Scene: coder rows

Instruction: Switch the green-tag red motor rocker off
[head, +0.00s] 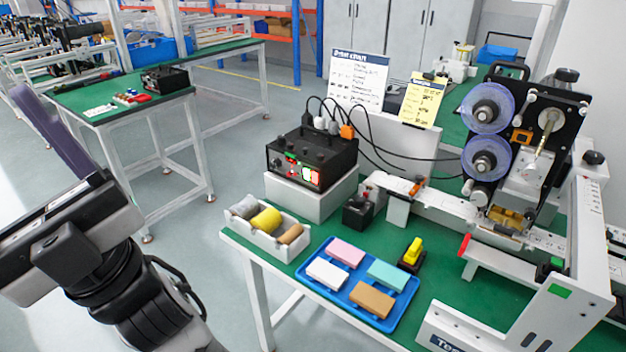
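A black control box (313,157) stands on a white block at the left rear of the near green bench. Its front carries a small red digital display, a knob and lit rockers (311,174), one glowing red and one green-white. Small green marks also show on the front; I cannot tell which is a tag or read the labels. My gripper (65,235) seems to be the black-and-white end of my arm at the left, well apart from the box. Its fingertips are not clearly visible, so opening and contents cannot be told.
A white bin of rolls (266,228) and a blue tray of coloured blocks (363,290) stand in front of the box. A yellow-handled switch (413,252) is beside the tray. A reel machine (520,140) fills the right. Cables rise behind the box. Floor separates the benches.

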